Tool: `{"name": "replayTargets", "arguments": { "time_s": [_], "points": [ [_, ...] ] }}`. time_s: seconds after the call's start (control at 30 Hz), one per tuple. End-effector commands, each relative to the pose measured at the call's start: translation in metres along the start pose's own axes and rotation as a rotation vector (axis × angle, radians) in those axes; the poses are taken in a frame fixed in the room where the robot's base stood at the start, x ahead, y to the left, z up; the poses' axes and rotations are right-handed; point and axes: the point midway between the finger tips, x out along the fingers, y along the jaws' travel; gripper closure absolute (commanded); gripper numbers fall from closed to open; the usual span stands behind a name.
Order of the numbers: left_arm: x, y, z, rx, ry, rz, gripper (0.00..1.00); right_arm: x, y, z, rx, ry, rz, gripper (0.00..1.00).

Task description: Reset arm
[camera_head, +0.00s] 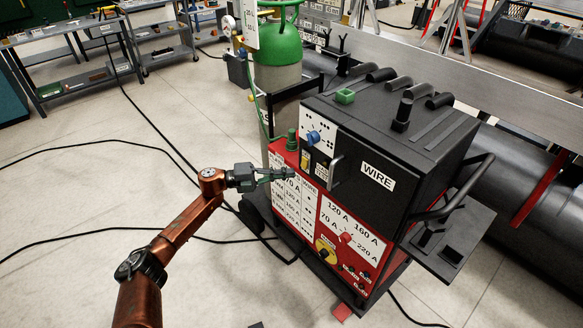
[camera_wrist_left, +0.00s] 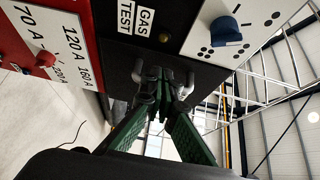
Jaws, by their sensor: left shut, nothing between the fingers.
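My left arm comes in from the lower left in the head view, and its gripper (camera_head: 283,174) is at the front of the red and black welding machine (camera_head: 374,168). The fingers are shut and empty. Their tips are close to the front panel, below the blue knob (camera_head: 313,138); I cannot tell whether they touch. The blue knob is there at upper right (camera_wrist_left: 226,30). My right gripper is not seen.
A red knob (camera_head: 346,238) and a yellow-ringed knob (camera_head: 325,250) are on the lower front. A green gas cylinder (camera_head: 277,45) stands behind the machine. Black cables (camera_head: 92,229) cross the floor. Shelves (camera_head: 75,65) stand at the back left. Floor at left is mostly open.

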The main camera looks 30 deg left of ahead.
Motion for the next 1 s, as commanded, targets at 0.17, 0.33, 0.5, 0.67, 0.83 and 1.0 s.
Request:
{"name": "replayTargets", "arguments": {
  "time_s": [0.17, 0.33, 0.5, 0.67, 0.83, 1.0],
  "points": [
    [-0.004, 0.0, 0.001, 0.0, -0.001, 0.0, 1.0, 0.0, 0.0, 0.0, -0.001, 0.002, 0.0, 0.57],
    [-0.009, 0.019, 0.007, -0.05, -0.045, -0.003, 1.0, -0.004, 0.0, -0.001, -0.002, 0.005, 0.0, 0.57],
    [-0.035, 0.101, 0.026, -0.255, -0.239, -0.007, 1.0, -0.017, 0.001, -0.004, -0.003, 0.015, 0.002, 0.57],
    [-0.078, 0.209, 0.027, -0.486, -0.466, 0.018, 1.0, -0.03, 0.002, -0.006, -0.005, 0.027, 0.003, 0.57],
    [-0.131, 0.32, -0.001, -0.699, -0.682, 0.072, 1.0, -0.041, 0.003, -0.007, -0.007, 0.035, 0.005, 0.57],
    [-0.185, 0.418, -0.055, -0.89, -0.877, 0.143, 1.0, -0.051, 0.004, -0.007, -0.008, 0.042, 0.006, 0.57]
  ]
}}
